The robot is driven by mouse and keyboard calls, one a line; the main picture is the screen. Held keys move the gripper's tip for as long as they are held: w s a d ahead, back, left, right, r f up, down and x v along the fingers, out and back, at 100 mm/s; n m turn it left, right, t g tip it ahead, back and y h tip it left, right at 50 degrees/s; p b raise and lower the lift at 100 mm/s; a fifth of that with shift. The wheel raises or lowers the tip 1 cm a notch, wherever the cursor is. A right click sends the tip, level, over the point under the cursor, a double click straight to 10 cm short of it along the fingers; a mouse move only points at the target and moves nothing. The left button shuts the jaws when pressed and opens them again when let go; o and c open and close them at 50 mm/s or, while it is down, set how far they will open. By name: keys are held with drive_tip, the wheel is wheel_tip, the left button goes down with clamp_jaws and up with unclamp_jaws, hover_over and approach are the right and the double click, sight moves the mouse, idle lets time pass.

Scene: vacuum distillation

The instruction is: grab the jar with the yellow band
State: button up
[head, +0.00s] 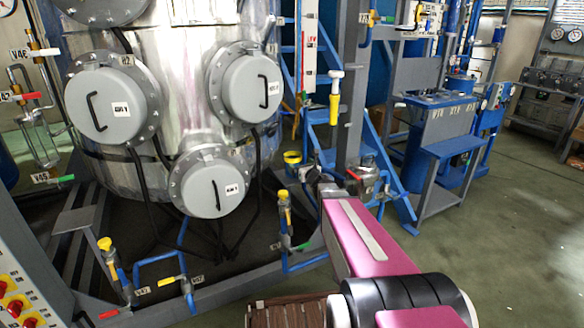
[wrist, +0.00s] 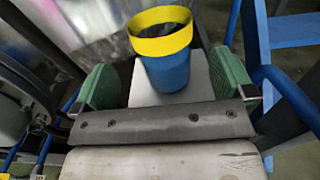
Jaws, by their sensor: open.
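The jar (wrist: 168,72) has a blue body and a wide yellow band around its open top. In the wrist view it stands upright at the upper middle, on a pale grey surface (wrist: 203,78). Its yellow rim (head: 292,157) shows small in the head view, just left of my arm's far end. My gripper (wrist: 167,85) is open, with one green-padded finger on each side of the jar and a clear gap to both. It is not touching the jar as far as I can see.
A large metal vessel (head: 180,75) with round grey hatches stands left of the jar. Blue stairs (head: 385,165) rise just behind it, and a grey post (head: 349,90) stands close by. Pipes with yellow valves (head: 284,205) are low in front. Green floor at right is free.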

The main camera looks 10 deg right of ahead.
sight(289, 154)
drive_tip(key=x, duration=0.8)
drive_tip(key=shift+w, duration=0.15)
drive_tip(key=c, duration=1.2)
drive_tip(key=shift+c, duration=0.4)
drive_tip(key=shift+r, duration=0.1)
